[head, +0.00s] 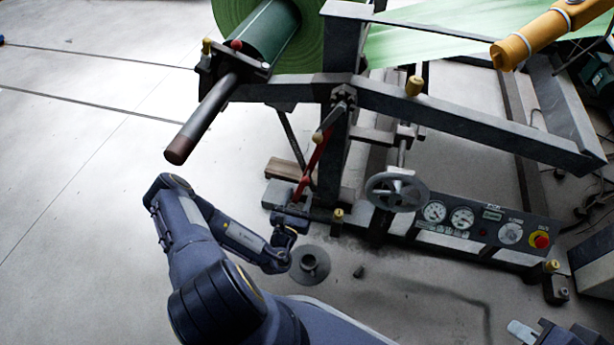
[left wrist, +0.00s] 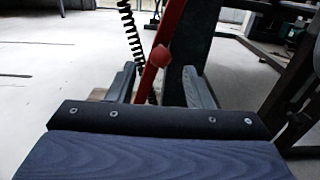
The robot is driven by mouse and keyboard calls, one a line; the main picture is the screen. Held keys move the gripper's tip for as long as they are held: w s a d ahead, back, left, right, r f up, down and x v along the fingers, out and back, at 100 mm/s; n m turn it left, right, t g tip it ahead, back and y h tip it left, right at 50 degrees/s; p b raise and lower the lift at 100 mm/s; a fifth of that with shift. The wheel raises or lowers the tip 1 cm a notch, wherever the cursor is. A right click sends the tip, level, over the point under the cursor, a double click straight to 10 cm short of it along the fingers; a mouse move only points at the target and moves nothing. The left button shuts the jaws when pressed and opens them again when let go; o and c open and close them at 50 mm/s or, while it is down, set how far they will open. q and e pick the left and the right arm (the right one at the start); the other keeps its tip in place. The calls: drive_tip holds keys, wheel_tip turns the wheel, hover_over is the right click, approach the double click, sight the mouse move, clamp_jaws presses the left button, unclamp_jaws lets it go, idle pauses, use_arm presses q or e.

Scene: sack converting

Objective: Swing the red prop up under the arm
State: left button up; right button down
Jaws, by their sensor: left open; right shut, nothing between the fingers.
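The red prop (head: 313,165) is a thin bar at the machine's near-left post, slanting down to the left below the grey arm (head: 450,112). My left gripper (head: 293,213) is open at the prop's lower part. The prop's lower end is hidden behind the gripper. My right gripper (head: 522,331) is shut and empty at the bottom right edge, far from the prop.
A handwheel (head: 397,190) and a gauge panel (head: 485,225) stand right of the prop. A black coiled cord (left wrist: 132,40) hangs beside it. A round grey flanged piece (head: 310,264) lies on the floor.

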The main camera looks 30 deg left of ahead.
sight(304, 184)
use_arm(q)
drive_tip(key=b+x, duration=0.1)
drive_tip(key=x, duration=0.4)
drive_tip(key=shift+w+b, duration=0.15)
drive_tip(key=shift+b, duration=0.25)
drive_tip(key=shift+w+a, duration=0.1)
drive_tip(key=shift+w, duration=0.4)
clamp_jaws()
